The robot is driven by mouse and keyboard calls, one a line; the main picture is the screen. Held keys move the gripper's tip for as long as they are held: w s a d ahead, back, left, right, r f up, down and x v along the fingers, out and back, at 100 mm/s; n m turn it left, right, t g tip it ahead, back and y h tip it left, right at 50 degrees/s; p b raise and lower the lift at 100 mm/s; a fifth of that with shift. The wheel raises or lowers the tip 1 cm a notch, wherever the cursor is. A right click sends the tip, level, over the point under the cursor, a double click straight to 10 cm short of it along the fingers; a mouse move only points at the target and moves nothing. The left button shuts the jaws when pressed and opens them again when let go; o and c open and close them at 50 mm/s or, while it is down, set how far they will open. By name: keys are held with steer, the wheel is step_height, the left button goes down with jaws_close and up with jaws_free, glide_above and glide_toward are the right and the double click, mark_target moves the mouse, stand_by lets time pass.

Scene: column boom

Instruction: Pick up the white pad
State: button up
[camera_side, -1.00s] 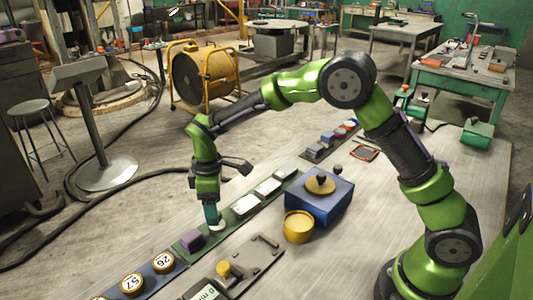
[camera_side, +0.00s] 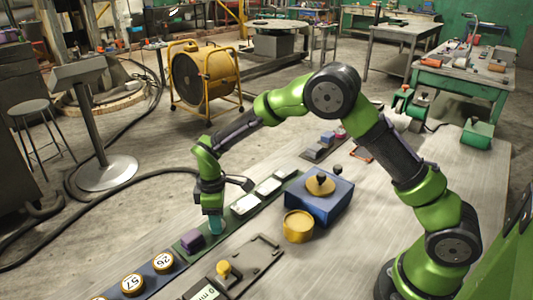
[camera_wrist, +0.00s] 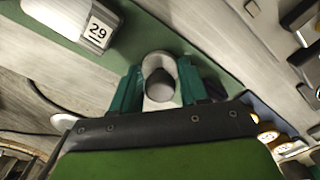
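A round white pad with a dark grey knob-like middle (camera_wrist: 160,78) lies between my gripper's fingers in the wrist view. My gripper (camera_side: 215,225) points down at the green strip in the side view, its teal fingertips low over the strip. In the side view the fingers hide the round pad. In the wrist view my gripper (camera_wrist: 161,85) has one teal finger on each side of the pad, with a gap between them. I cannot tell whether the fingers touch it.
The green strip (camera_side: 178,251) carries a purple block (camera_side: 191,240) beside my gripper and several white rectangular plates (camera_side: 245,204) beyond it. A blue box (camera_side: 325,205) and a yellow round container (camera_side: 298,226) stand to the right. A grey fixture (camera_side: 255,255) lies in front.

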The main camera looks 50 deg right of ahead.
steer(key=shift+c, duration=1.3)
steer(key=shift+r, duration=0.15)
steer(key=shift+r, duration=0.25)
steer(key=r, duration=0.3)
steer(key=shift+s+d, duration=0.1)
steer(key=shift+s, duration=0.25)
steer(key=s+d, duration=0.1)
steer(key=s, duration=0.3)
steer(key=s+d, duration=0.1)
steer(key=s, duration=0.4)
steer(key=s+d+r, duration=0.1)
steer(key=s, duration=0.3)
steer(key=shift+s+d, duration=0.3)
steer(key=shift+s+d+r, duration=0.1)
steer(key=shift+s+d, duration=0.05)
steer(key=shift+s, duration=0.45)
